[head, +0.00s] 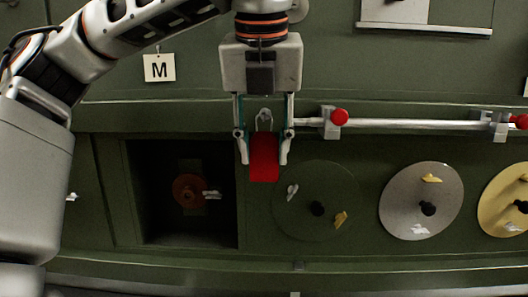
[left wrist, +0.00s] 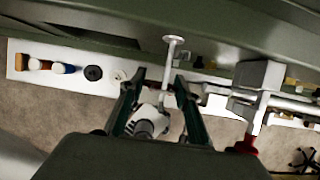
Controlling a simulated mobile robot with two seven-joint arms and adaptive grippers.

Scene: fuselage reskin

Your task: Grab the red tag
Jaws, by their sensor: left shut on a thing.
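The red tag (head: 264,160) hangs upright below a small grey loop (head: 264,119) in the head view. My left gripper (head: 264,158) points down at it from above, with one finger on each side of the tag. The gripper is shut on the tag, and the tag's lower end shows at the fingertips. In the left wrist view, my left gripper's fingers (left wrist: 160,80) flank a pale rod with a round end (left wrist: 173,40). I cannot make out the red tag in that view. My right gripper is in neither view.
A rail (head: 420,124) with red knobs (head: 339,117) runs to the right of the gripper. Below are a dark open recess (head: 160,215), a green disc (head: 318,225), a grey disc (head: 400,200) and a yellow disc (head: 505,185). An "M" card (head: 159,68) hangs at upper left.

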